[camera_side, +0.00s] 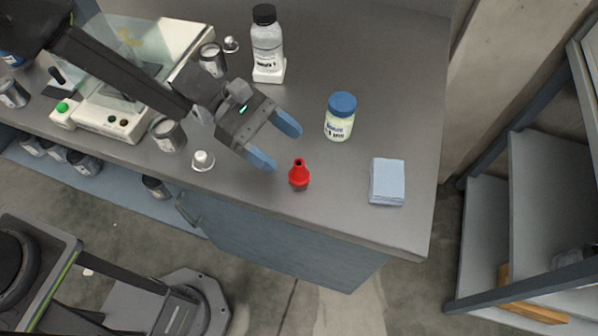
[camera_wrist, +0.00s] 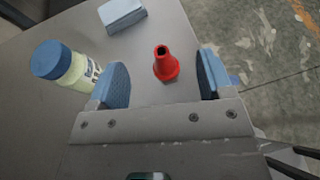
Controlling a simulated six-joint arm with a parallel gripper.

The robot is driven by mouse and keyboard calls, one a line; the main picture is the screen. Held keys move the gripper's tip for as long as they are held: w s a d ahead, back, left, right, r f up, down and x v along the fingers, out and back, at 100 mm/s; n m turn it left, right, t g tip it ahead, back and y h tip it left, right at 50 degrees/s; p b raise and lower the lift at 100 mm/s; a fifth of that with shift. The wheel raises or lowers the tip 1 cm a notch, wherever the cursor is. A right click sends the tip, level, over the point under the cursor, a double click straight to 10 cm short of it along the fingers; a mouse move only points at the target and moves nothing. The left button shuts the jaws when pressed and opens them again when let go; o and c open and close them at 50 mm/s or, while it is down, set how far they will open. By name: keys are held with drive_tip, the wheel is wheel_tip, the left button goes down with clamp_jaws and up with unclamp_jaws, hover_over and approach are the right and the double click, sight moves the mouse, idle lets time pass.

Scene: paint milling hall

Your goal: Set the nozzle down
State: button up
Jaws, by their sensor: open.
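The nozzle (camera_side: 299,175) is a small red cone with a wider base and a dark hole at its top. It stands upright on the grey bench top (camera_side: 385,226), near the front edge. In the wrist view the nozzle (camera_wrist: 165,66) shows between and a little beyond the two blue fingers. My gripper (camera_side: 275,144) is open and empty, with a finger on either side and clear space around the nozzle. In the wrist view my gripper (camera_wrist: 160,82) does not touch the nozzle.
A blue-lidded jar (camera_side: 340,118) stands behind the nozzle, close to one finger in the wrist view. A folded blue cloth (camera_side: 387,182) lies to the right. A white-capped piece (camera_side: 203,160), a metal can (camera_side: 167,134) and a black-capped bottle (camera_side: 267,45) stand nearby.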

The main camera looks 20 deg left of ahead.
sight(301, 176)
wheel_tip(301, 176, down, 5)
drive_tip(key=shift+r, duration=0.1)
drive_tip(key=x, duration=0.5)
drive_tip(key=shift+c, duration=0.2)
drive_tip(key=c, duration=1.1)
drive_tip(key=shift+o, duration=0.2)
